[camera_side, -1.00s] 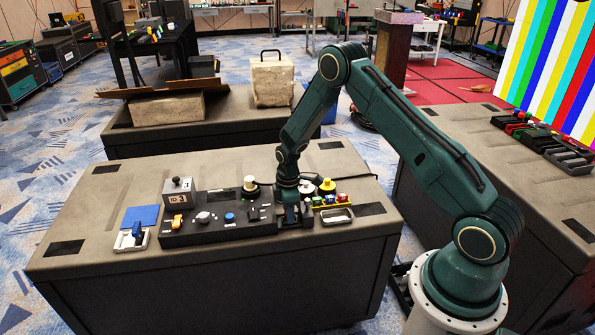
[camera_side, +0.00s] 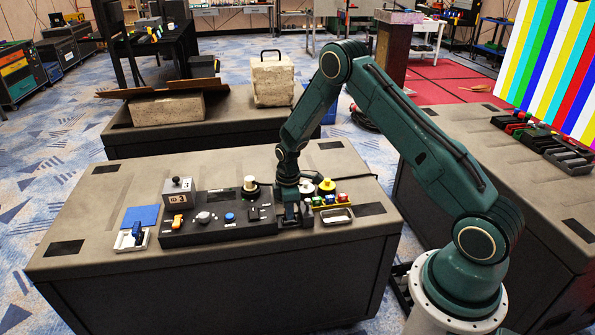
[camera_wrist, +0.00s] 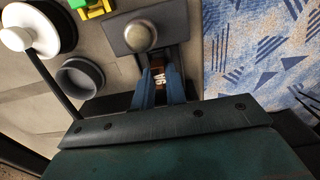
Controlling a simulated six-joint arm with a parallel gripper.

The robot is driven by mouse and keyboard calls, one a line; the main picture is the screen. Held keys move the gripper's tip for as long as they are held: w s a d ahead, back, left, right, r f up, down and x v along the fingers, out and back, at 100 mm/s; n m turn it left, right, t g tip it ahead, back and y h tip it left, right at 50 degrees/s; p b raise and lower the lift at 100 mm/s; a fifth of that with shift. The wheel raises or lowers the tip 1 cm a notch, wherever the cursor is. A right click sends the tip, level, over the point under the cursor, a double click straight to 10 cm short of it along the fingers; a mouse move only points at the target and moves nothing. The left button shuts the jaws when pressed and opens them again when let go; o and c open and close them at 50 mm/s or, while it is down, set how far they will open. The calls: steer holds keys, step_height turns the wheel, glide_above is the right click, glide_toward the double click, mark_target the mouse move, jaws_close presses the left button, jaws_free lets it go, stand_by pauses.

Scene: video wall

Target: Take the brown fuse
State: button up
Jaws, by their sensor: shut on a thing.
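The brown fuse (camera_wrist: 160,77), with white marking on it, sits between the blue-tipped fingers of my gripper (camera_wrist: 160,94) in the wrist view. My gripper is shut on it. In the side view my gripper (camera_side: 296,214) points down at the right end of the black control panel (camera_side: 190,238). The fuse cannot be made out there. Whether the fuse still touches a socket is not clear in either view.
A silver dome (camera_wrist: 140,36) on a grey plate lies just beyond the fuse. A dark round cup (camera_wrist: 80,78) and a white knob (camera_wrist: 15,38) are to its left. A yellow rack with coloured fuses (camera_side: 330,201) and a metal tray (camera_side: 337,215) stand right of my gripper.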

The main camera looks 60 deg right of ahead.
steer(key=shift+r, duration=2.4)
steer(key=shift+r, duration=0.1)
